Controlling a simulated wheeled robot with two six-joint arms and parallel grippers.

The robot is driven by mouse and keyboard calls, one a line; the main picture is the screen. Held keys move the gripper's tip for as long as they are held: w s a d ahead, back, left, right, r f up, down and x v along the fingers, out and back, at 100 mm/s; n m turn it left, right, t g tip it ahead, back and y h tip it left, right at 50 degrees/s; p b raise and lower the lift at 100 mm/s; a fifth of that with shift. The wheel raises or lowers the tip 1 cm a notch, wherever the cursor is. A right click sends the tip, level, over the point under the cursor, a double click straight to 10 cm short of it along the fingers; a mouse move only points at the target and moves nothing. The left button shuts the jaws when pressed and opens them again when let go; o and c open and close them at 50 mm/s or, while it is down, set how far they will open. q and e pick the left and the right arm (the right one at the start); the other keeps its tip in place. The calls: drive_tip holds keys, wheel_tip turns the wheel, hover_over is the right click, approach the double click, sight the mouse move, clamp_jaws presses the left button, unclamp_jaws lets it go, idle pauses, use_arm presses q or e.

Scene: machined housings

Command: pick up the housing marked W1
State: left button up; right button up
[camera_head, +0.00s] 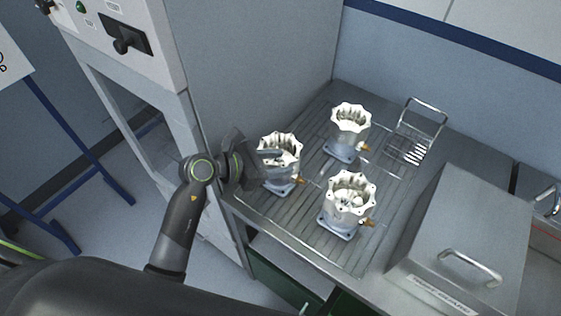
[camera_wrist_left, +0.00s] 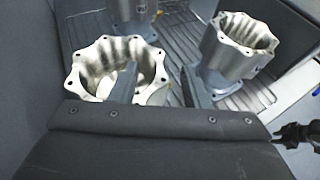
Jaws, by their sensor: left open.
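Three pale metal housings with scalloped open tops and square bases stand upright on the slatted metal surface (camera_head: 301,218): a left one (camera_head: 282,143), a back one (camera_head: 350,118) and a front one (camera_head: 349,190). I cannot read a W1 mark on any of them. My left gripper (camera_head: 277,160) is open at the left housing's upper part. In the left wrist view, one finger overlaps that housing's (camera_wrist_left: 92,68) open top and the other is right of it. I cannot tell whether they touch it. The front housing (camera_wrist_left: 238,45) stands clear to the right there.
A tall grey cabinet (camera_head: 250,60) stands close behind my left gripper. A wire rack (camera_head: 420,125) is at the back right. A metal box with a handle (camera_head: 465,235) stands at the right. Slatted surface between the housings is free.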

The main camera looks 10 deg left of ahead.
use_arm(q)
drive_tip(key=shift+x, duration=1.2)
clamp_jaws()
drive_tip(key=shift+s, duration=0.1)
idle(0.4)
drive_tip(key=shift+r, duration=0.1)
